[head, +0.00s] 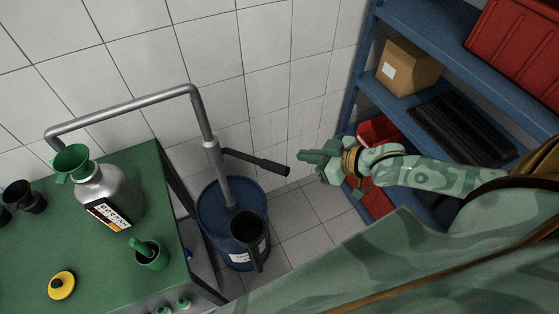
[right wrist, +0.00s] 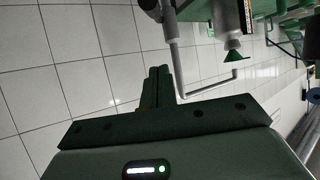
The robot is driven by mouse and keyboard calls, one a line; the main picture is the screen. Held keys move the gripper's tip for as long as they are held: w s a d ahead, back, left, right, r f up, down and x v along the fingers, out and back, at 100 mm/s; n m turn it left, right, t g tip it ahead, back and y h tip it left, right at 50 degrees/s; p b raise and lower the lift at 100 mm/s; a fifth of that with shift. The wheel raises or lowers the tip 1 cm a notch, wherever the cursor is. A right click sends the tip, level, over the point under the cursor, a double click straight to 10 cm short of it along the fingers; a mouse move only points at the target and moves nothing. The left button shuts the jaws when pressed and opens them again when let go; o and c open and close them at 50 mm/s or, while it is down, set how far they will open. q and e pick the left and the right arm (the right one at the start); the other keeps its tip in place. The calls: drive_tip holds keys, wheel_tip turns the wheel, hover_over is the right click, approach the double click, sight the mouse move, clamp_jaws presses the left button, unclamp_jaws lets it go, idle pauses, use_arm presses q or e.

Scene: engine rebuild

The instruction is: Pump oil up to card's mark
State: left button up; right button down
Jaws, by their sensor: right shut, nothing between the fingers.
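The blue oil drum (head: 222,205) stands on the floor with a grey hand pump (head: 212,155) rising from it. The pump's black lever (head: 258,162) points right and slightly down. Its grey pipe (head: 125,104) arches left, ending at a green funnel (head: 71,160) on a silver bottle (head: 104,196). The bottle bears a black, white and orange label (head: 108,213); no oil level or separate card can be made out. My right gripper (head: 306,157) is shut and empty, just right of the lever's end, apart from it. Its closed fingers show in the right wrist view (right wrist: 158,85). My left gripper is out of view.
On the green table (head: 60,240) are a green cup (head: 150,256), a yellow disc (head: 62,285) and black cups (head: 27,197). A black jug-like vessel (head: 246,227) shows at the drum. The blue shelf (head: 480,105) with boxes is close to my right arm.

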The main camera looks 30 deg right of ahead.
drive_tip(key=b, duration=0.1)
hover_over(281, 167)
drive_tip(key=f, duration=0.4)
drive_tip(key=shift+w+a+f, duration=0.25)
drive_tip(key=shift+w, duration=0.15)
wheel_tip(281, 167, down, 3)
drive_tip(key=shift+s+d+r, duration=0.1)
drive_tip(key=shift+s+r, duration=0.05)
drive_tip(key=shift+r, duration=0.05)
drive_tip(key=shift+s+d+f, duration=0.1)
drive_tip(key=shift+s+f, duration=0.1)
drive_tip(key=shift+f, duration=0.55)
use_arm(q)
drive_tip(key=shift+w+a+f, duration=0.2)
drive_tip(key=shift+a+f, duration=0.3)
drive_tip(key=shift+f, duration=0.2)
